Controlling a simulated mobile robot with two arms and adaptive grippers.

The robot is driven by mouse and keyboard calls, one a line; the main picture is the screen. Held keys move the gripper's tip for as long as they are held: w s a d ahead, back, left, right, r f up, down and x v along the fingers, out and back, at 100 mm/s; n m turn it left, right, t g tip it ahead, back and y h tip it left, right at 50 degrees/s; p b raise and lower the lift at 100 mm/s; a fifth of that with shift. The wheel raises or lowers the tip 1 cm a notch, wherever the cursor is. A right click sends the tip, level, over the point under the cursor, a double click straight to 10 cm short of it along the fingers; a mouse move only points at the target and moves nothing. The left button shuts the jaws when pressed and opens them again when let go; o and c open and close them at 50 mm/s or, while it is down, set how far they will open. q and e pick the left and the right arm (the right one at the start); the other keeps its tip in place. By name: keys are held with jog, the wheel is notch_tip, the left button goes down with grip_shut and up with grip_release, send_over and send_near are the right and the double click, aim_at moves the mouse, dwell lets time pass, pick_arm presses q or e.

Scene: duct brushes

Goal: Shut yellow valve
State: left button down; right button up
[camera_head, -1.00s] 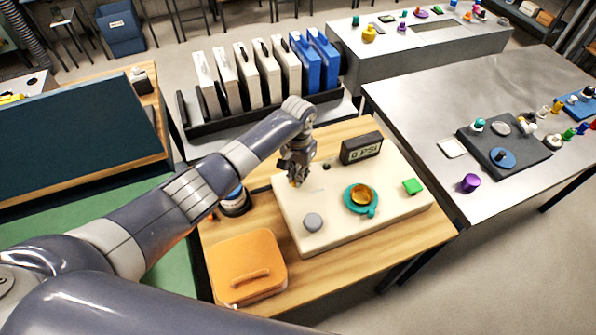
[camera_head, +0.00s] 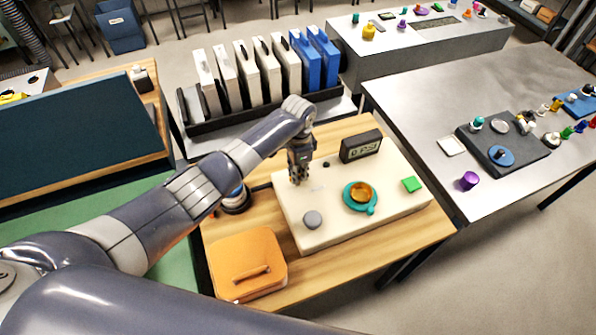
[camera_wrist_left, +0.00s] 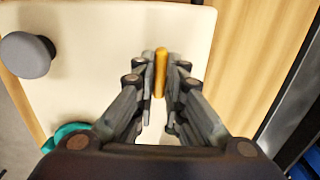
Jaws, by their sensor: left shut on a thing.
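The yellow valve handle (camera_wrist_left: 160,72) shows in the left wrist view as a narrow upright bar between my fingertips. It is on the far-left part of the cream panel (camera_head: 330,228). My left gripper (camera_head: 299,180) points down at the panel and is shut on the handle; it also shows in the wrist view (camera_wrist_left: 160,85). In the head view the fingers hide the handle. A display (camera_head: 361,147) reading in PSI stands at the panel's back edge; its digit is too small to read surely. My right gripper is not in view.
The panel also bears a grey round knob (camera_head: 313,219), a teal cup-like piece with an amber top (camera_head: 360,196) and a green block (camera_head: 412,184). An orange case (camera_head: 248,263) lies at the front left. A metal table (camera_head: 440,100) stands to the right.

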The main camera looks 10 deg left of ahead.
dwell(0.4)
pick_arm(q)
jog(key=c, duration=1.7)
grip_release()
jog(key=shift+o, duration=0.2)
jog(key=shift+r, duration=0.1)
notch_tip(320, 180, up, 12)
